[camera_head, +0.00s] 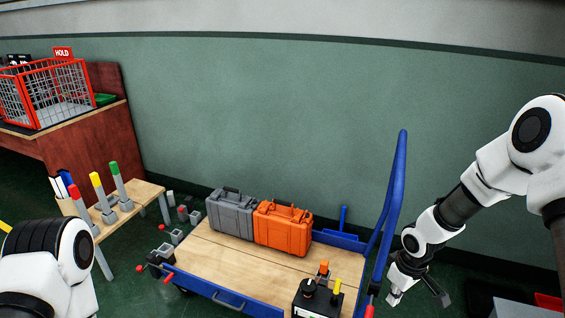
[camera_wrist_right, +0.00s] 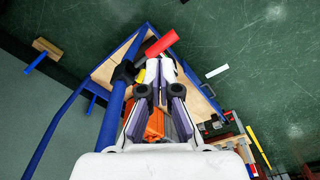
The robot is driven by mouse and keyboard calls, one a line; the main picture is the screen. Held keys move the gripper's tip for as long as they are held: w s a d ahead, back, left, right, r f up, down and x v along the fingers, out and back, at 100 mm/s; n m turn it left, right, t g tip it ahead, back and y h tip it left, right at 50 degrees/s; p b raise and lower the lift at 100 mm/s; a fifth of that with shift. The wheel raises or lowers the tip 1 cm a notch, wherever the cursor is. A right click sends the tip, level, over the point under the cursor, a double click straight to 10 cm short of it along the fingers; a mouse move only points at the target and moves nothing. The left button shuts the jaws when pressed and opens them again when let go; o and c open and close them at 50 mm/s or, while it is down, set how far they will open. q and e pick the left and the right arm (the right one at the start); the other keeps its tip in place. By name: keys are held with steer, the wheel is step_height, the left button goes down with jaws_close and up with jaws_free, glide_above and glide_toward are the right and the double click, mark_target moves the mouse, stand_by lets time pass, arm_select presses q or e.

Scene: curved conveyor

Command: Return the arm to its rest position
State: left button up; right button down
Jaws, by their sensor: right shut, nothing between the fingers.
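My right arm (camera_head: 458,208) comes in from the right side of the head view and hangs down beside the cart's blue handle. My right gripper (camera_head: 420,296) is at its lower end, to the right of the handle, shut and empty. In the right wrist view its fingers (camera_wrist_right: 166,72) point up the picture, with the cart and a red handle grip (camera_wrist_right: 161,43) beyond them. Part of my left arm (camera_head: 60,262) shows at the lower left; its gripper is outside the view.
The blue cart (camera_head: 195,278) has a wooden deck with a grey case (camera_head: 231,214), an orange case (camera_head: 283,229) and a black box (camera_head: 318,300). A small bench (camera_head: 145,192) holds coloured-top posts. A red wire basket (camera_head: 45,92) stands on a counter. A green wall is behind.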

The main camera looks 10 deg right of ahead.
steer(key=s+a+f+m+p, duration=0.2)
steer(key=s+a+f+p, duration=0.1)
steer(key=s, duration=0.9)
steer(key=s+a+f+m+p, duration=0.3)
steer(key=s+a, duration=0.3)
steer(key=s, duration=0.6)
steer(key=shift+s+a+g+p, duration=0.2)
steer(key=shift+a+g+p, duration=0.2)
steer(key=shift+p, duration=0.45)
